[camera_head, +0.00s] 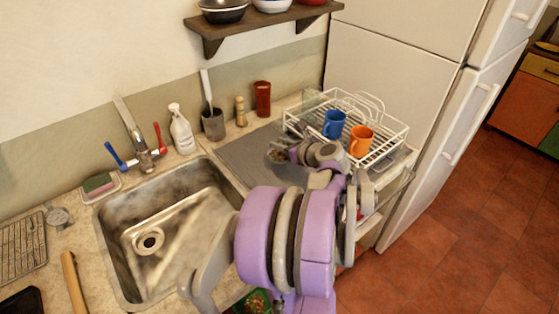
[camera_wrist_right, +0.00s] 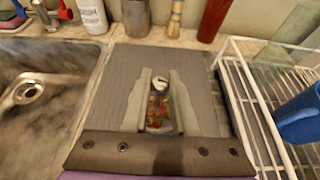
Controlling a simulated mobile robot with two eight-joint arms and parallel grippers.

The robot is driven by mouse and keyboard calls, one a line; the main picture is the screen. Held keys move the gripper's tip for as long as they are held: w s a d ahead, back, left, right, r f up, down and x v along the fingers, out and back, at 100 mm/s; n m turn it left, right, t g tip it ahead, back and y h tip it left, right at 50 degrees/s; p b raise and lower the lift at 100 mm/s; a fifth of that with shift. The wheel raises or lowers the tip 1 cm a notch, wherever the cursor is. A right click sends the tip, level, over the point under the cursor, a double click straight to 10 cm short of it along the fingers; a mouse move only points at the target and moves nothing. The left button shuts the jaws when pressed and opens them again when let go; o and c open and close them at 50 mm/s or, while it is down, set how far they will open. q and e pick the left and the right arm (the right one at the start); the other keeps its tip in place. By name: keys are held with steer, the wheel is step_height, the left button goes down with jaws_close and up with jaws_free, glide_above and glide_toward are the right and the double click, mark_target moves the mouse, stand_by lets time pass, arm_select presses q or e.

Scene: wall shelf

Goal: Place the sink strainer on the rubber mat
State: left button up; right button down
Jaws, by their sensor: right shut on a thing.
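The rubber mat (camera_head: 238,158) is a grey ribbed sheet on the counter between the sink and the dish rack; it also shows in the right wrist view (camera_wrist_right: 125,75). My right gripper (camera_head: 277,154) is over the mat's right part. In the right wrist view its two grey fingers (camera_wrist_right: 160,105) are shut on a small shiny metal thing with red and orange bits, which looks like the sink strainer (camera_wrist_right: 159,112). The fingers partly hide it. I cannot tell whether it touches the mat. My left gripper is not in view.
The sink (camera_head: 190,205) is left of the mat. A white wire dish rack (camera_head: 395,140) with a blue mug (camera_head: 334,124) and an orange mug (camera_head: 361,141) stands close on the right.

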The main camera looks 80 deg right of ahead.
mark_target(279, 156)
steer(key=shift+f+b, duration=0.4)
steer(key=shift+f, duration=2.35)
steer(key=shift+f, duration=0.2)
steer(key=c, duration=0.7)
jaws_free()
steer(key=shift+r, duration=0.1)
steer(key=shift+r, duration=0.2)
steer(key=v, duration=1.2)
steer(key=shift+w, duration=0.1)
